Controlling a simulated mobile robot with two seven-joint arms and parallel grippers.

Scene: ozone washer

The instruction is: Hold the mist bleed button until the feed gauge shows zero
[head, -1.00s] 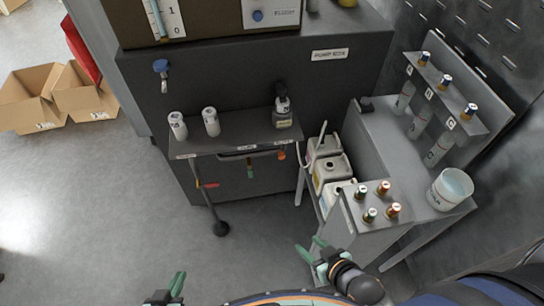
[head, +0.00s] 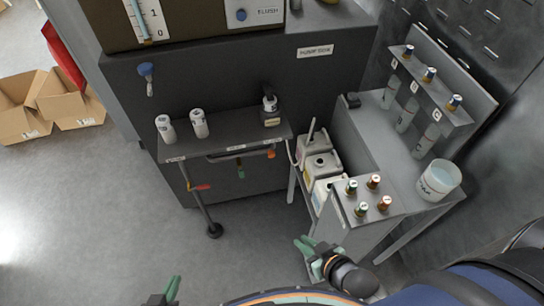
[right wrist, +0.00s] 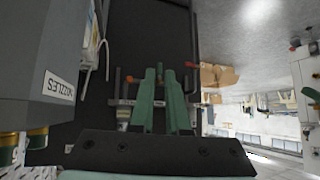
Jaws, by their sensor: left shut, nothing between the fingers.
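The gauge (head: 147,22) is a white scale at the top left of the head view, on the brown front of the machine. Its marks 1 and 0 show, with a thin blue column beside them; its upper part is cut off. My left gripper (head: 172,291) is shut and empty at the bottom edge, far from the button.
A dark shelf (head: 225,140) with white bottles (head: 199,124) juts out below the machine. A grey cart (head: 385,150) with jugs (head: 320,165), nozzles and a white bucket (head: 440,180) stands at the right. A blue-handled tap (head: 146,70) sticks out.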

